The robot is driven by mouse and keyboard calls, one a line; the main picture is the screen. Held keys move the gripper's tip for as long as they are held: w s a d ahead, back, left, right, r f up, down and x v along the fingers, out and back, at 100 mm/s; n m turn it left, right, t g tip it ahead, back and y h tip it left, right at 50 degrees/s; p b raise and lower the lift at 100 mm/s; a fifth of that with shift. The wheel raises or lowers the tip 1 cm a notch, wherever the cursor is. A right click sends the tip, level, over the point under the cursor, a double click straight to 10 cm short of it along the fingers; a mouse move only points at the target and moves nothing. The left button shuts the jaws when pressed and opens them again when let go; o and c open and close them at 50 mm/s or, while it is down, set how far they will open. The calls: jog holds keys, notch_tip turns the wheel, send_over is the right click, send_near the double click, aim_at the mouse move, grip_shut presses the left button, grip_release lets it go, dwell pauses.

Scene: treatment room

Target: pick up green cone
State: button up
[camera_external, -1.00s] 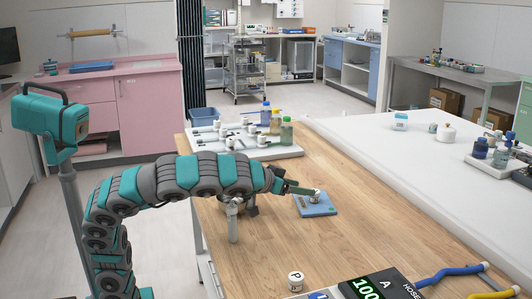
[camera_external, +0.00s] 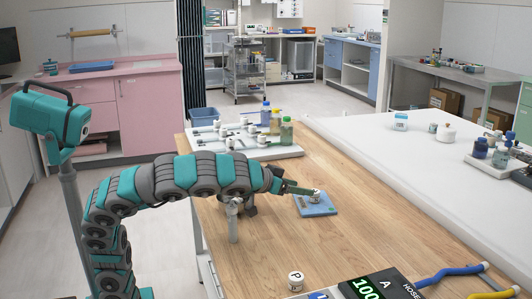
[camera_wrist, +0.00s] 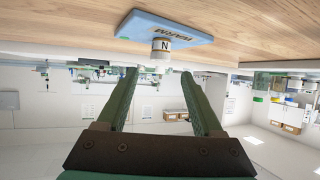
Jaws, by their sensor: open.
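I cannot make out a green cone in either view. My gripper (camera_wrist: 158,76) has two long dark green fingers, spread apart with nothing between them. In the external view my gripper (camera_external: 303,190) is low over the table, at the blue pad. A small white jar (camera_wrist: 161,44) marked "N" with a tan band sits on the blue pad (camera_wrist: 150,22), just beyond the fingertips in the wrist view, which looks upside down. The jar (camera_external: 315,197) also shows in the external view, beside the fingertips; I cannot tell whether they touch it.
A white tray (camera_external: 262,153) with several bottles and jars stands at the table's far end. A jar marked "P" (camera_external: 295,281) and a black display box (camera_external: 376,289) are at the near edge. The wooden tabletop (camera_external: 350,245) between is clear.

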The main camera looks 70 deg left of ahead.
jog(key=shift+o, duration=0.2)
jog(key=shift+o, duration=0.6)
jog(key=s+a, duration=0.2)
jog(key=a, duration=0.1)
jog(key=s+a+r, duration=0.1)
jog(key=s+a, duration=0.2)
jog(key=s+a+r, duration=0.1)
jog(key=s+a, duration=0.2)
jog(key=shift+s+a+r, duration=0.1)
jog(key=shift+s+a, duration=0.15)
jog(key=shift+t, duration=0.3)
jog(key=s+a, duration=0.2)
jog(key=s+a+f, duration=0.1)
jog(key=s+a, duration=0.1)
jog(key=s, duration=0.1)
jog(key=s+a+f, duration=0.1)
jog(key=s+a, duration=0.1)
jog(key=s, duration=0.1)
jog(key=shift+a+f+b, duration=0.25)
jog(key=shift+a+b, duration=0.05)
jog(key=shift+b, duration=0.1)
jog(key=shift+a+f, duration=0.1)
jog(key=shift+f, duration=0.05)
jog(key=shift+w+a+f+h, duration=0.1)
jog(key=shift+w+f+h, duration=0.05)
jog(key=shift+w+h, duration=0.2)
jog(key=x, duration=0.6)
jog(key=shift+w+a, duration=0.15)
jog(key=shift+w, duration=0.3)
